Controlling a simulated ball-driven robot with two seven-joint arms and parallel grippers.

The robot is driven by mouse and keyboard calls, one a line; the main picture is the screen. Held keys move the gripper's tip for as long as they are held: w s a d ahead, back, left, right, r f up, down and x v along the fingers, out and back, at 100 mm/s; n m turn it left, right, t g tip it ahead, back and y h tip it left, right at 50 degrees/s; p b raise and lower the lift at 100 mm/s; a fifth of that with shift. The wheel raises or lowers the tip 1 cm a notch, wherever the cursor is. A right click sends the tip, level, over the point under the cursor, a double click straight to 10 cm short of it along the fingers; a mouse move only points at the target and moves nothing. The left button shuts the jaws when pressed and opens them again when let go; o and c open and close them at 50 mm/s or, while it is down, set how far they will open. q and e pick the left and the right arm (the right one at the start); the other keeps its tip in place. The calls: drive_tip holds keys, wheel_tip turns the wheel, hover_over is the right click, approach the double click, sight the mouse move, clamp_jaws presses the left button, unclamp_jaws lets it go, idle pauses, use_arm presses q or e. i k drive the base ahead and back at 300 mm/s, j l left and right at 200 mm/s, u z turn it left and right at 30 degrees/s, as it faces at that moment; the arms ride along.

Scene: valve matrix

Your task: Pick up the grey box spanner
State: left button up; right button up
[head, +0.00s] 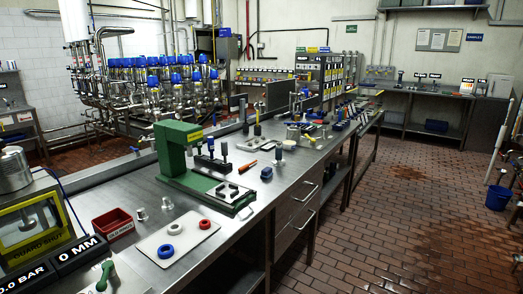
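I cannot pick out the grey box spanner with certainty; the tools on the long steel bench (290,178) are small in the head view. A dark rack (213,163) behind the green press (180,160) holds several upright tools with dark and blue tops. Two small silver fittings (167,203) stand on the bench near the red bin. Further along, several small tools and parts lie or stand, too small to identify. Neither of my grippers shows in this view.
A red bin (113,223) and a white board (178,240) with blue and red rings occupy the near bench. A guarded machine (30,215) stands at the left. Piping with blue-topped valves (150,80) fills the back left. The tiled floor (390,215) at right is open; a blue bucket (497,198) stands there.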

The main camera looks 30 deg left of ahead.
sight(224, 145)
drive_tip(key=i+u, duration=0.2)
drive_tip(key=i, duration=0.2)
drive_tip(key=i+l+u, duration=0.2)
drive_tip(key=i, duration=0.2)
drive_tip(key=i+l+u, duration=0.1)
drive_tip(key=i+u, duration=0.15)
drive_tip(key=i, duration=0.15)
